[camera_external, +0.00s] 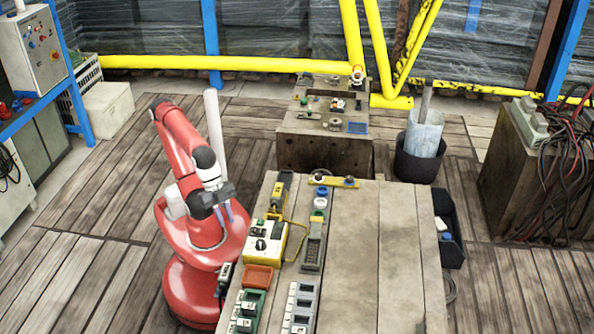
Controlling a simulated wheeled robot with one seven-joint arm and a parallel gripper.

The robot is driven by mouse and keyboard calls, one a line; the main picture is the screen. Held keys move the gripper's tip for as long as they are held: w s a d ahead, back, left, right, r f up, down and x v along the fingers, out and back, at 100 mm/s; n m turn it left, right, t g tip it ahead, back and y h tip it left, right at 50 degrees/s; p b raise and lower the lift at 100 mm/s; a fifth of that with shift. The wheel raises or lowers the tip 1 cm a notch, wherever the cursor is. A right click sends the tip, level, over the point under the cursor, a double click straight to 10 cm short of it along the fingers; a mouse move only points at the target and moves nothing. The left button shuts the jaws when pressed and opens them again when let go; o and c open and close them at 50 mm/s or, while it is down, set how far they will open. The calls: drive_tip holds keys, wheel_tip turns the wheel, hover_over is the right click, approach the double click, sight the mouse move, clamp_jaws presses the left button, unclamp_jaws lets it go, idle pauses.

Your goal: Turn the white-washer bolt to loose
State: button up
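A yellow bar (334,182) lies at the far edge of the near table. It has two dark bolt heads on it, a left bolt (318,178) and a right bolt (349,181). My gripper (225,214) hangs pointing down left of the table, well apart from the bar.
A white ring-shaped part (320,202) stands just in front of the bar. A yellow-white switch box (266,243), an orange tray (258,277) and a grey device (312,250) line the table's left side. The table's right side (380,260) is clear. A wooden block (322,152) stands behind.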

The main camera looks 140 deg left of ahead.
drive_tip(key=o, duration=0.6)
wheel_tip(320, 180, up, 17)
drive_tip(key=shift+r, duration=0.1)
drive_tip(key=shift+c, duration=0.2)
drive_tip(key=g+b, duration=0.1)
drive_tip(key=b, duration=0.2)
hover_over(319, 174)
drive_tip(key=s, duration=0.4)
wheel_tip(319, 174, down, 6)
drive_tip(key=x, duration=0.4)
drive_tip(key=b+x, duration=0.1)
drive_tip(key=x, duration=0.2)
drive_tip(key=shift+w+d+f, duration=0.15)
drive_tip(key=shift+w+f, duration=0.1)
drive_tip(key=shift+w, duration=0.15)
drive_tip(key=shift+c, duration=0.4)
